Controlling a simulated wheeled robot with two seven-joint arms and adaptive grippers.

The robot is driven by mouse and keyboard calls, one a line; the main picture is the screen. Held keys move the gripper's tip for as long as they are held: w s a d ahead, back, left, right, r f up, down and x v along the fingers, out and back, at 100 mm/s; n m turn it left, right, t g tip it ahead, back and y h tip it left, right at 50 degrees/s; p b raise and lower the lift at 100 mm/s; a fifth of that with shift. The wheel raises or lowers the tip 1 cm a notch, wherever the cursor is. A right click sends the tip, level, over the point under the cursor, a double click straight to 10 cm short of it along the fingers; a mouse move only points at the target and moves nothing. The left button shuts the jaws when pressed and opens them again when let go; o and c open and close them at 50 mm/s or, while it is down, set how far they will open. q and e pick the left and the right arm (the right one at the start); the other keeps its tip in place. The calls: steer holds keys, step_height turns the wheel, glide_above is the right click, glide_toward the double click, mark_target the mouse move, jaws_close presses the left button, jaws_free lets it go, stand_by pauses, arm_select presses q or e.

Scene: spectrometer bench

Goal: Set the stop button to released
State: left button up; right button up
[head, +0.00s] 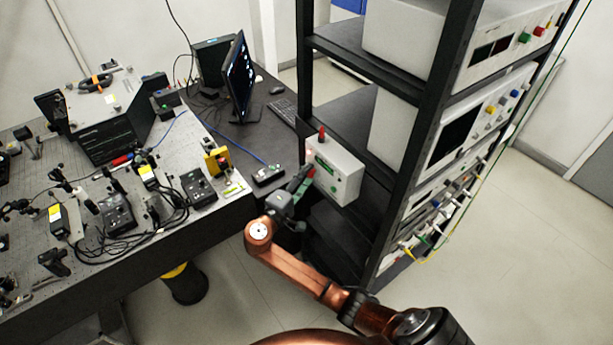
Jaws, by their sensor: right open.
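A light grey control box (347,166) is mounted on the side of the black rack, with green parts on its front and a red piece on top. A small red spot shows at the box's left edge, beside my fingers; it may be the stop button, but it is too small and too covered to tell its state. My right gripper (303,178) is open, with its fingers at the left part of the box front. I cannot tell whether they touch it. My left gripper is out of view.
The black rack (431,105) with instruments and hanging cables stands to the right of my arm. On the left, the optical table (222,205) is crowded with mounts and cables. A monitor (239,77) stands on the dark desk behind. Floor is free at the lower right.

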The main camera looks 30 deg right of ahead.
steer(key=shift+w+d, duration=0.1)
steer(key=shift+d, duration=0.1)
jaws_close()
stand_by(0.5)
